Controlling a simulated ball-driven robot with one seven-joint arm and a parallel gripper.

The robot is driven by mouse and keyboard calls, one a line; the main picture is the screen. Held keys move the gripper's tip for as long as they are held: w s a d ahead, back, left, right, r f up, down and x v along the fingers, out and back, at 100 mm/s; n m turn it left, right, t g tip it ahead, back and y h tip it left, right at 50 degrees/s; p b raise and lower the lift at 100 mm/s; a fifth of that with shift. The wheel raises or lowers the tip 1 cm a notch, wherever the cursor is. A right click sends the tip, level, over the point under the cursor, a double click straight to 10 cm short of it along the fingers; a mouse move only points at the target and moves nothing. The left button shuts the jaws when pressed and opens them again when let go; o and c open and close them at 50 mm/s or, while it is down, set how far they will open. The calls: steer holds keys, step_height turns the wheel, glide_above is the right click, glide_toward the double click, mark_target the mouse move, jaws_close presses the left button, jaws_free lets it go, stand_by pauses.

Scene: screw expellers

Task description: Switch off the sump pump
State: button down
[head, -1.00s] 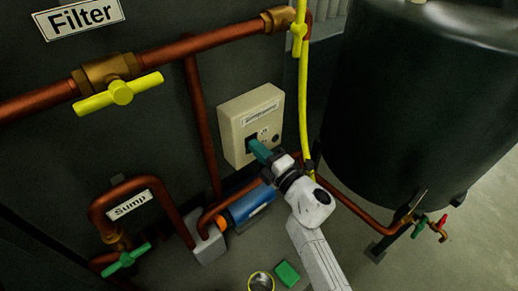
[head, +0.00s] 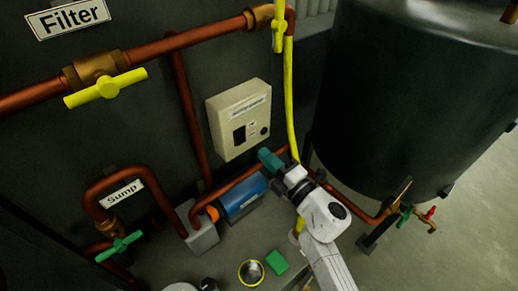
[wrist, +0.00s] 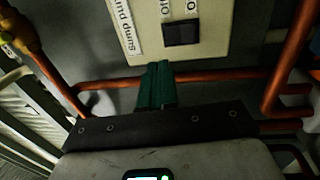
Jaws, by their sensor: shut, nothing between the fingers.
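The sump pump switch box (head: 237,119) is a cream box on the dark wall in the head view. Its dark rocker switch (head: 239,135) is uncovered there. In the wrist view the switch (wrist: 181,33) sits on the cream panel (wrist: 214,22), beside printed labels that read "sump pum" and "Off". I cannot tell which way the rocker is tipped. My gripper (head: 265,155), with teal fingers, is shut and empty, below and right of the box and apart from it. The closed fingers (wrist: 157,72) also show in the wrist view, short of the switch.
The blue pump (head: 243,198) lies on the floor below the box. Copper pipes (head: 190,115) and a yellow pipe (head: 290,95) run close by. A large dark tank (head: 400,90) stands at the right. A green block (head: 277,262) and a yellow-rimmed round thing (head: 251,272) lie on the floor.

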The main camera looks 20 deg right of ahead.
steer(key=v, duration=0.2)
steer(key=r+v, duration=0.1)
steer(key=v, duration=0.1)
steer(key=shift+s+d, duration=0.15)
steer(key=shift+s, duration=0.2)
steer(key=s+d+f+m+g+h, duration=0.2)
steer(key=s+d+m+g+h, duration=0.1)
steer(key=d+m+h, duration=0.4)
steer(key=s+d+f+m+g+h, duration=0.2)
steer(key=s+d+m+h, duration=0.25)
steer(key=d+m, duration=0.4)
steer(key=s+a+f+m+g+y, duration=0.1)
steer(key=s+a+f+m+g, duration=0.1)
steer(key=s, duration=0.5)
steer(key=s+a+f+m+g+y, duration=0.2)
steer(key=s+a+f+g, duration=0.2)
steer(key=s+f+g, duration=0.1)
steer(key=s+a+f+m+g+y, duration=0.2)
steer(key=s+g, duration=0.3)
steer(key=s, duration=0.4)
steer(key=shift+a+f, duration=0.65)
steer(key=shift+f, duration=0.15)
